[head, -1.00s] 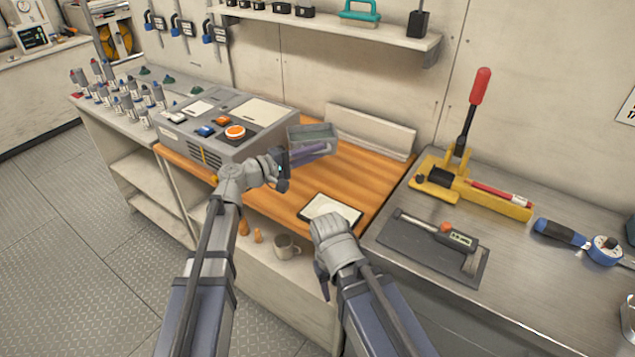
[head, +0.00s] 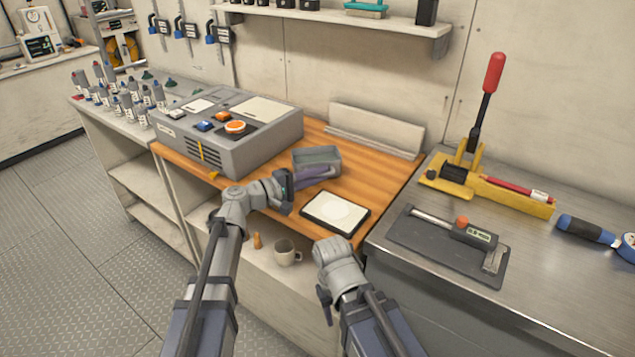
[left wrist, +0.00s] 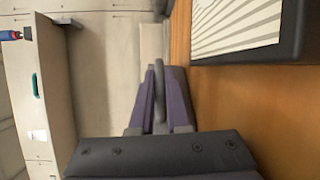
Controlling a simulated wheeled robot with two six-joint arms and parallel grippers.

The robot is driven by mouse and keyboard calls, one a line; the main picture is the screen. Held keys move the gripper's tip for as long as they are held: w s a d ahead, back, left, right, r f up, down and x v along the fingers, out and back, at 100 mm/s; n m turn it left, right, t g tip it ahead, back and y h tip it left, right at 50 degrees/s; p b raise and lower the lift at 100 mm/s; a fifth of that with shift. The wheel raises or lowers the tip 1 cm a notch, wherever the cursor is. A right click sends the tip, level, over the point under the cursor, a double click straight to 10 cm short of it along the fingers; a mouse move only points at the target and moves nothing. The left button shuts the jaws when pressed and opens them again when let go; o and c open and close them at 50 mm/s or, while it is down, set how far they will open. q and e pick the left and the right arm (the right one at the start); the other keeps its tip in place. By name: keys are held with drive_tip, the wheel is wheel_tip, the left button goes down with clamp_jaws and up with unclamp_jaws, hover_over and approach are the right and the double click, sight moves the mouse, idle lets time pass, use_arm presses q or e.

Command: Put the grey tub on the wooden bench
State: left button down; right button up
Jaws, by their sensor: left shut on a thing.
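The grey tub (head: 317,158) is a small open-topped box over the wooden bench (head: 375,178), between the grey console and the black-framed tablet. My left gripper (head: 318,174) is shut on its near wall. In the left wrist view the left fingers (left wrist: 160,105) close on a thin grey wall of the tub (left wrist: 177,88), close to the wood surface. The tub looks level and low; I cannot tell whether its base touches the wood. My right gripper (head: 326,308) hangs in front of the bench, away from the tub; its fingers are mostly hidden.
The grey console (head: 225,135) with buttons stands left of the tub. The tablet (head: 335,212) lies at the bench's front right. A pale upright board (head: 375,131) stands at the back. A mug (head: 285,252) sits on the shelf below. A metal counter with tools adjoins right.

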use_arm(q)
drive_tip(key=shift+r, duration=0.1)
drive_tip(key=c, duration=1.3)
unclamp_jaws()
drive_tip(key=o, duration=0.4)
drive_tip(key=shift+s+a, duration=0.1)
drive_tip(key=v, duration=1.1)
drive_tip(key=shift+s+a+p, duration=0.15)
drive_tip(key=shift+a+p, duration=0.2)
